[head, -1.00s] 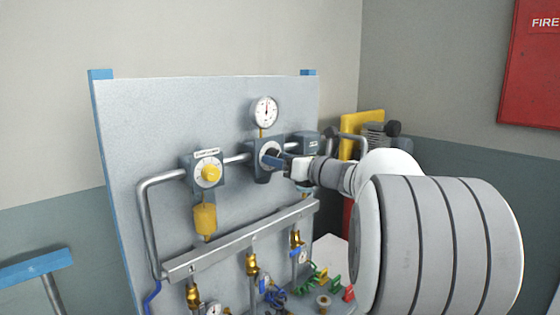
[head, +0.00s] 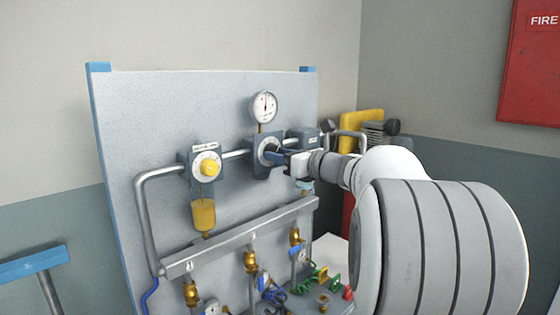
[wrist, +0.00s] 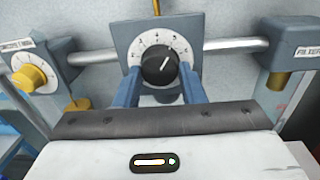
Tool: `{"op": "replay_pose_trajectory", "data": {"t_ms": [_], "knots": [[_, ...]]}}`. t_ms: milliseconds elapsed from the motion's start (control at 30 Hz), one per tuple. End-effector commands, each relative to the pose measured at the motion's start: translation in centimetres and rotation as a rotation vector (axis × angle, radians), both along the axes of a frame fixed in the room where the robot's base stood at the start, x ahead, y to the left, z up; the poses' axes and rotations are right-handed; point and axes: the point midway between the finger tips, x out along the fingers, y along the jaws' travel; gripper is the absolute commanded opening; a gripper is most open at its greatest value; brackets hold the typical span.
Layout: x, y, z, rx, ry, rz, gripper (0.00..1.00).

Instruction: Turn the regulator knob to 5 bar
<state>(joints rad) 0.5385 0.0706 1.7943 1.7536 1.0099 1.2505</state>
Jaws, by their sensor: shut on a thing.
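The regulator knob (wrist: 159,64) is black and round with a white pointer line, on a white dial in a blue-grey regulator block (wrist: 122,38). In the wrist view its pointer tilts up and to the right; the dial numbers are too small to read. My gripper (wrist: 159,72) has its two blue fingers on either side of the knob and is shut on it. In the head view my gripper (head: 277,155) reaches the block from the right and hides much of the knob. A round pressure gauge (head: 264,106) sits above it, needle roughly upright, numbers unreadable.
A yellow knob (head: 209,168) on another dial is to the left along the steel pipe (head: 234,154). A block labelled FILTER (wrist: 297,43) is close on the right. Below are a metal rail (head: 240,236) and several brass valves (head: 250,261).

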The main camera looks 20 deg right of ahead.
Motion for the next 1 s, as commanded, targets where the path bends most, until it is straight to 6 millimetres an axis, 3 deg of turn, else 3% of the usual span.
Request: {"op": "replay_pose_trajectory", "data": {"t_ms": [133, 167, 400, 733, 1000], "knots": [[0.0, 0.1, 0.0, 0.001, 0.002, 0.002, 0.14], [0.0, 0.1, 0.0, 0.001, 0.002, 0.002, 0.39], [0.0, 0.1, 0.0, 0.002, 0.002, 0.002, 0.58], [-0.6, -0.3, -0.1, 0.003, 0.001, 0.000, 0.58], [-4.7, -2.3, -0.1, 0.002, 0.001, -0.003, 0.58]]}}
